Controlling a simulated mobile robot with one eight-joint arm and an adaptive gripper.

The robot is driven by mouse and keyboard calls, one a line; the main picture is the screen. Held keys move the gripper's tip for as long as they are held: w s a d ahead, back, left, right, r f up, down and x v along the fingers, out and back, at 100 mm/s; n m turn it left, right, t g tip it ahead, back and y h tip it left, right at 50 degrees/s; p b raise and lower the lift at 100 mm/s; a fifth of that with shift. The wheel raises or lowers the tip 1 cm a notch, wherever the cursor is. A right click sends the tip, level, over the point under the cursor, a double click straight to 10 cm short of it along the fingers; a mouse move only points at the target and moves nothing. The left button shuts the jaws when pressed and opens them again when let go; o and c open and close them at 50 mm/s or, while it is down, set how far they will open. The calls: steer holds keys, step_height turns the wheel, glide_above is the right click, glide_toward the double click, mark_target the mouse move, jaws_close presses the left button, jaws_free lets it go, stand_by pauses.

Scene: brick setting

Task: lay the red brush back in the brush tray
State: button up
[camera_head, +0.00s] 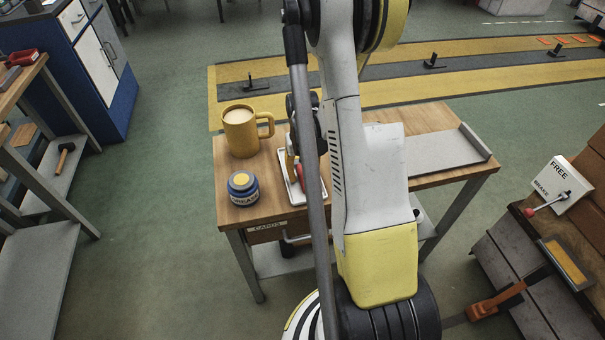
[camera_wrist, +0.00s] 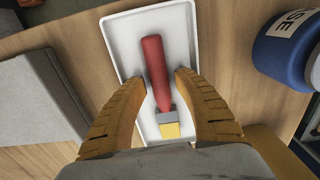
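The red brush (camera_wrist: 155,75) has a red handle, a grey metal collar and yellow bristles. In the wrist view it appears to lie lengthwise within the white brush tray (camera_wrist: 120,30), bristles toward me. Part of the red handle also shows in the head view (camera_head: 301,171), and so does the tray rim (camera_head: 284,178), both mostly hidden behind my arm. My gripper (camera_wrist: 160,80) is open, with one orange-yellow finger on each side of the handle. A narrow gap shows between each fingertip and the handle.
On the wooden table (camera_head: 262,208), a yellow mug (camera_head: 240,132) and a blue grease jar (camera_head: 243,189) stand left of the tray. A grey plate (camera_head: 440,149) lies on the right. A brake lever box (camera_head: 560,183) stands farther right.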

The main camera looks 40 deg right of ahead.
mark_target(301, 173)
steer(key=shift+f, duration=0.15)
steer(key=w+a+r+n+t+p, duration=0.1)
steer(key=a+r+p, duration=0.15)
steer(key=r, duration=0.65)
steer(key=w+a+r+p, duration=0.1)
steer(key=a+r+p, duration=0.15)
steer(key=r, duration=0.55)
steer(key=s+a+r+n+t, duration=0.1)
steer(key=s+a+r+t, duration=0.1)
steer(key=a, duration=0.5)
steer(key=s+a+r+n+t, duration=0.2)
steer(key=s+a+r, duration=0.2)
steer(key=a+r, duration=0.2)
steer(key=s+a+r+n+t, duration=0.2)
steer(key=a+r, duration=0.3)
steer(key=a, duration=0.3)
steer(key=shift+s+a+b, duration=0.25)
steer(key=shift+s+b, duration=0.15)
steer(key=shift+s, duration=0.15)
steer(key=shift+d+r, duration=0.1)
